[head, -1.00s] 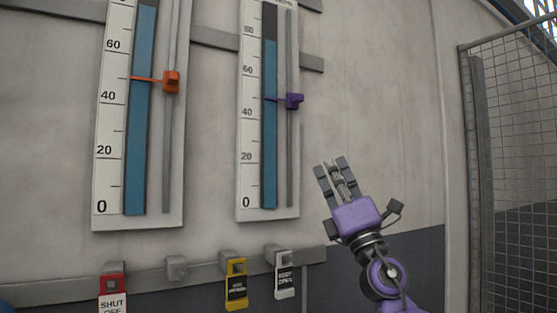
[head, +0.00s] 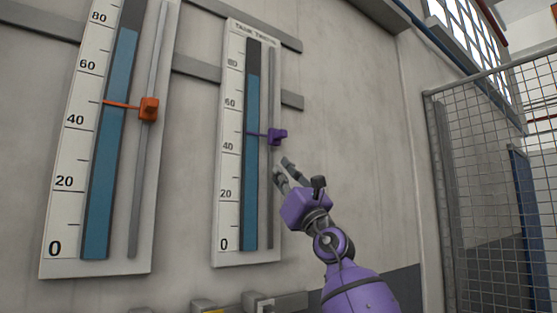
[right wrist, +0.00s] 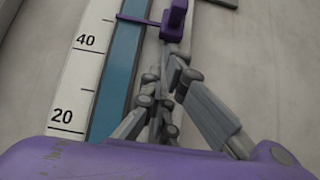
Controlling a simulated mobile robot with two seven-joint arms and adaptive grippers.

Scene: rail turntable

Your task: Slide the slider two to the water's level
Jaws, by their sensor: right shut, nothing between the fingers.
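The right gauge (head: 232,215) bears small blurred lettering on top and a scale. Its blue water column (head: 252,175) tops out between 60 and 80, nearer 80. My left gripper is not in view.
Grey wall rails (head: 240,28) run behind the gauges. A mesh fence (head: 490,190) stands at the right. Tag hooks (head: 258,302) show at the bottom edge. The wall right of the gauge is clear.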

